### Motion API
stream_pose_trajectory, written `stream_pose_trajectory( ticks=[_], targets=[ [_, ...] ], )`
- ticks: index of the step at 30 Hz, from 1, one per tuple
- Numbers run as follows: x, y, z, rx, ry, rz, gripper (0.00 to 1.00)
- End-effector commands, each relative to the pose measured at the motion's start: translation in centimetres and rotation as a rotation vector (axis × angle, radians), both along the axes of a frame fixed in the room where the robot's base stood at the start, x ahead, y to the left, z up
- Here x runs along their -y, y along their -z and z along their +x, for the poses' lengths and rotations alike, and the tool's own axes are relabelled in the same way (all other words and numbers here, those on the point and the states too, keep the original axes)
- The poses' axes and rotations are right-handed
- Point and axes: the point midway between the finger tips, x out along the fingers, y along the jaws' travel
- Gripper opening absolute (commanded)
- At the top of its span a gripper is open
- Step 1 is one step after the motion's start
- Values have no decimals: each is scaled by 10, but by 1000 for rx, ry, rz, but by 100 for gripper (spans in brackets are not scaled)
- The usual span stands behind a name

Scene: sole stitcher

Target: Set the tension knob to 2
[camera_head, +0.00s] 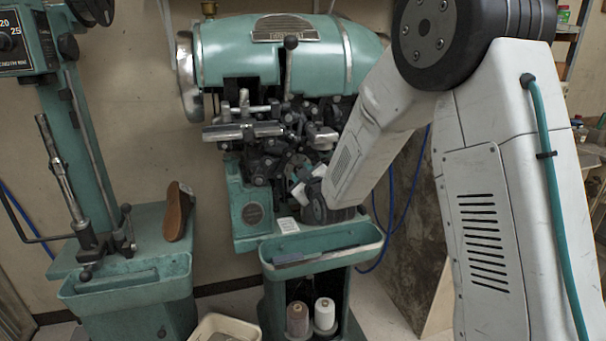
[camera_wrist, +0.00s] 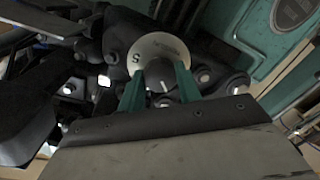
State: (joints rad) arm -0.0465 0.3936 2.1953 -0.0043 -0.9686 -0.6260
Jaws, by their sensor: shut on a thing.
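The tension knob (camera_wrist: 159,78) is a small dark grey knob with a light pointer line, seen in the wrist view. It sits in front of a pale round dial plate (camera_wrist: 156,46). A mark like a 5 shows at the plate's left, and small lettering near its top is too blurred to read. My gripper (camera_wrist: 160,74) has its two teal fingers on either side of the knob, shut on it. In the head view my arm reaches into the right side of the green sole stitcher (camera_head: 240,50); the knob cannot be made out there.
Dark machine parts and levers (camera_head: 285,130) crowd close to the left of my wrist. A green tray (camera_head: 320,247) with two thread spools below stands in front. A second green machine (camera_head: 130,270) holding a brown shoe piece (camera_head: 178,211) is at left.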

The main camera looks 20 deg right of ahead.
Motion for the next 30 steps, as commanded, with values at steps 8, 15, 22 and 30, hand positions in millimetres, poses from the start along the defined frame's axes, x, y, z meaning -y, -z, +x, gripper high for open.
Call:
stream_pose_trajectory(
  ticks=[8, 15, 22, 30],
  targets=[
    [-1, 1, -1, -3, -3, 0, 48],
    [0, 1, 0, -1, 0, 1, 55],
    [1, 0, -15, -1, 0, 1, 55],
    [3, -3, -61, -2, -1, 1, 55]
  ],
)
